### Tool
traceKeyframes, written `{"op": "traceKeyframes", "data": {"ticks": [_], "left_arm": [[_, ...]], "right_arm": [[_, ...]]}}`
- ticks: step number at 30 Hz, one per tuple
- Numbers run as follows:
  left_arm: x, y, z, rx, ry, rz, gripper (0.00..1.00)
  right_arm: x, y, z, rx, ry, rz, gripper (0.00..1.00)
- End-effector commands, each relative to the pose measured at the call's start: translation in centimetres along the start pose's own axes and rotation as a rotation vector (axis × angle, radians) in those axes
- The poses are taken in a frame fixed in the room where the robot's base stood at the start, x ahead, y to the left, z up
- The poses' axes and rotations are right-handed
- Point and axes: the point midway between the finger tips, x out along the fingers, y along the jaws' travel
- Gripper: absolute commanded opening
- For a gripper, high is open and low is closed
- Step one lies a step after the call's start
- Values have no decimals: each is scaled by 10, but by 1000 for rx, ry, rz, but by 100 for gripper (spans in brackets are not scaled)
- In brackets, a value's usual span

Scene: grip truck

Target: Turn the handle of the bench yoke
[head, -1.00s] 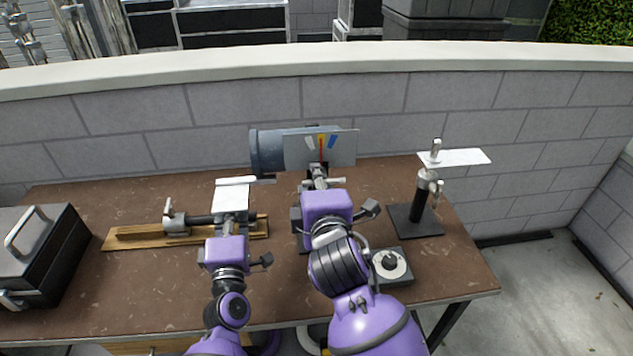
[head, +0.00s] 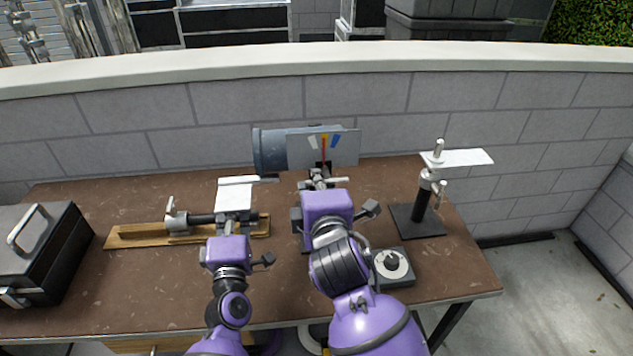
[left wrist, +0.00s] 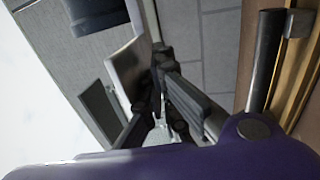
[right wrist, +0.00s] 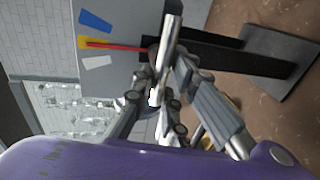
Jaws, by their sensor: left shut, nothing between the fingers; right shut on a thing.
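The bench yoke stands at the back of the table, with a grey cylinder (head: 270,150) and a flat gauge plate (head: 345,147). Its red needle (head: 323,150) points at the yellow mark, between white and blue marks. The needle also shows in the right wrist view (right wrist: 115,46). My right gripper (head: 321,181) is in front of the plate, shut on the silver bar handle (right wrist: 171,45). The fingers hide part of the handle. My left gripper (head: 234,222) is shut and empty, close to a pale plate (head: 234,194); I cannot tell whether they touch.
A wooden rail fixture (head: 140,235) lies on the table at the left, with a black case (head: 45,250) beyond it. A stand with a pale flat plate (head: 465,157) is at the right. A dial box (head: 398,276) sits beside my right arm. A block wall (head: 200,110) closes the back.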

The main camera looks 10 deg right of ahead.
Motion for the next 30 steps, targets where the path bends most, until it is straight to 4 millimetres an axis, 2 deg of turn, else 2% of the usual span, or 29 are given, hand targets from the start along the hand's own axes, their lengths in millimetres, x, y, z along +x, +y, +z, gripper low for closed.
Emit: {"op": "traceKeyframes", "data": {"ticks": [1, 20, 30], "left_arm": [[1, 2, 0, 0, 1, 3, 0], [1, 3, 0, 0, 1, 4, 0], [1, 3, 0, 0, 0, 4, 0]], "right_arm": [[0, 4, 7, -3, -14, 7, 0], [0, 6, 8, 44, -6, 11, 0], [-1, 10, 8, 212, 29, 15, 0]]}}
